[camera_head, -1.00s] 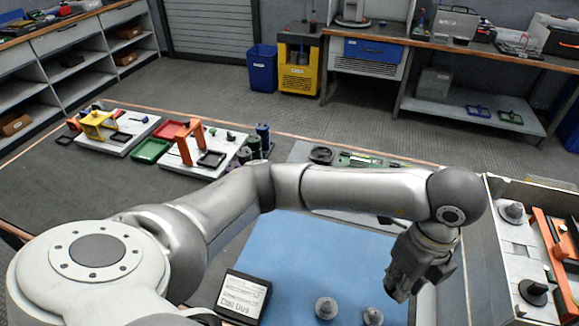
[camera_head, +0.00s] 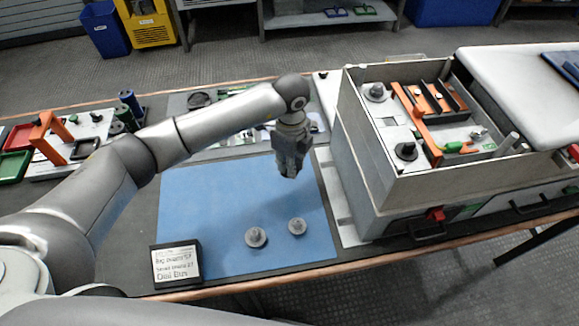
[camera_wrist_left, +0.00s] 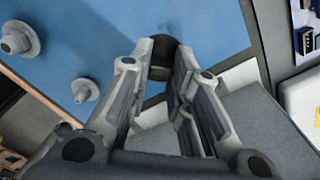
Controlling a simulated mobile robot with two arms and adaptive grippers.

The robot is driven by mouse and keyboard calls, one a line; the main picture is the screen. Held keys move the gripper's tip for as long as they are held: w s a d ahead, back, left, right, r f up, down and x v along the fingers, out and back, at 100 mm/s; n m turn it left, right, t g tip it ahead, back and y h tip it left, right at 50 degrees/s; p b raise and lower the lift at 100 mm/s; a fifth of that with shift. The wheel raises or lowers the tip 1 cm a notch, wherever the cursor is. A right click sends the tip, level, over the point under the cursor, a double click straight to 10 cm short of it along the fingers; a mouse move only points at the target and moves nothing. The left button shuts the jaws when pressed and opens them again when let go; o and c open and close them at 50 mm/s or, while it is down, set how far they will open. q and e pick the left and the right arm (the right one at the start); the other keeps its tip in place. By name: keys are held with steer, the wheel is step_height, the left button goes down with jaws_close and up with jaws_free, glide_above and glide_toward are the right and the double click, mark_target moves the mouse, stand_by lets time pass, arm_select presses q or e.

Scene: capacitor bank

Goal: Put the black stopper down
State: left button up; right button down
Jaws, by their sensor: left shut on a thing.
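My left gripper (camera_head: 290,168) hangs over the back right part of the blue mat (camera_head: 200,205), pointing down. In the left wrist view its fingers (camera_wrist_left: 160,75) are closed around a dark, round-ended piece, the black stopper (camera_wrist_left: 162,52), with the blue mat behind it. The stopper is hard to make out in the head view. Two grey stoppers stand on the mat: one (camera_head: 256,238) and, to its right, another (camera_head: 297,226). They also show at the left of the left wrist view (camera_wrist_left: 18,40). My right gripper is out of view.
An open-topped grey cabinet (camera_head: 362,165) stands right of the mat. Inside are a grey stopper (camera_head: 376,91), a black one (camera_head: 405,151) and orange bars (camera_head: 415,118). A label sign (camera_head: 177,266) stands at the mat's front left corner. The mat's left half is clear.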

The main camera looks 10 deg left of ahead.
arm_select(q)
steer(key=shift+w+a+f, duration=0.25)
steer(key=shift+w+f, duration=0.2)
steer(key=shift+f, duration=0.3)
step_height(320, 180, down, 2)
steer(key=shift+f+p, duration=0.15)
steer(key=shift+p, duration=0.3)
steer(key=shift+f, duration=0.2)
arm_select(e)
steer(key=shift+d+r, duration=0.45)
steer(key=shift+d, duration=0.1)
arm_select(q)
steer(key=shift+f, duration=0.1)
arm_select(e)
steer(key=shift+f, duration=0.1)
arm_select(q)
steer(key=o, duration=0.8)
steer(key=shift+c, duration=0.2)
